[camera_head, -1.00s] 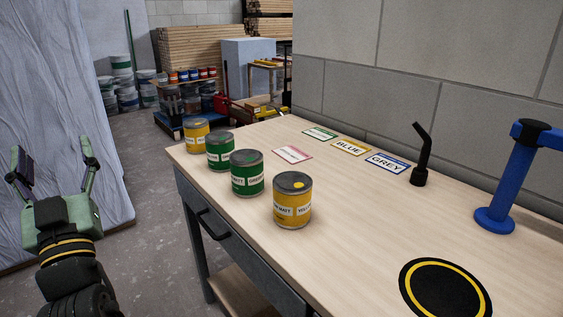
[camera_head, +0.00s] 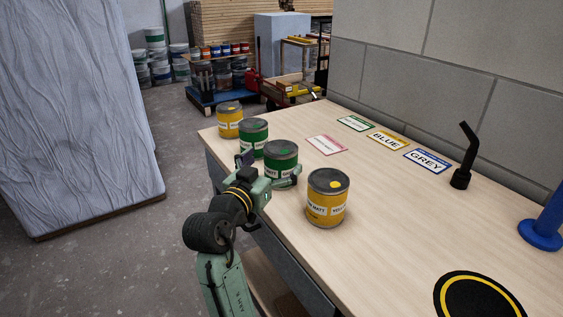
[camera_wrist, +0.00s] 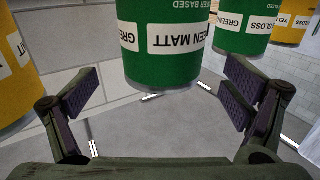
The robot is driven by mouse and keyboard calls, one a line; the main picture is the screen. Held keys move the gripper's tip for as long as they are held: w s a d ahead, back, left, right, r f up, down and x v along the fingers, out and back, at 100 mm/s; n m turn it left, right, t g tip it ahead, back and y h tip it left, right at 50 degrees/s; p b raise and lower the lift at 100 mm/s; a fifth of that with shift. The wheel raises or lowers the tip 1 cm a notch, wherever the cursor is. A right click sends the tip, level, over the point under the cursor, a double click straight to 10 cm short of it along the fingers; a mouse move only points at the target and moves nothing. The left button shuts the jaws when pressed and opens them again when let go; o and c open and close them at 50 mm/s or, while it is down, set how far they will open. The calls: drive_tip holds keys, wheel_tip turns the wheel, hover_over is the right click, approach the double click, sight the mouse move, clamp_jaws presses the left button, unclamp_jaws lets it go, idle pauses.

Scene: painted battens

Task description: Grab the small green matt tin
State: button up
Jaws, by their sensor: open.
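The green matt tin (camera_head: 281,168) stands upright near the bench's left edge, with a grey lid and a green dot. My gripper (camera_head: 272,166) is open at the tin's near side, with one finger to each side. In the wrist view the tin lies between and beyond the fingers (camera_wrist: 162,88), with gaps on both sides. Part of the tin is hidden behind my gripper in the head view.
A green gloss tin (camera_head: 253,136) and a yellow gloss tin (camera_head: 229,122) stand behind it. A yellow matt tin (camera_head: 327,200) stands to the right. Label cards (camera_head: 386,140), a black bent tool (camera_head: 463,160) and a blue stand (camera_head: 542,232) are farther along the bench (camera_head: 400,220).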

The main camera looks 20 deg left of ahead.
sight(281, 147)
drive_tip(key=w+p, duration=0.1)
drive_tip(key=w, duration=0.1)
drive_tip(key=w+r+p, duration=0.1)
drive_tip(key=shift+w+d, duration=0.1)
drive_tip(key=shift+w, duration=0.3)
drive_tip(key=shift+w+f, duration=0.15)
drive_tip(key=shift+w, duration=0.35)
drive_tip(key=shift+c, duration=0.5)
drive_tip(key=c, duration=1.6)
drive_tip(key=shift+c, duration=0.4)
drive_tip(key=shift+r, duration=0.25)
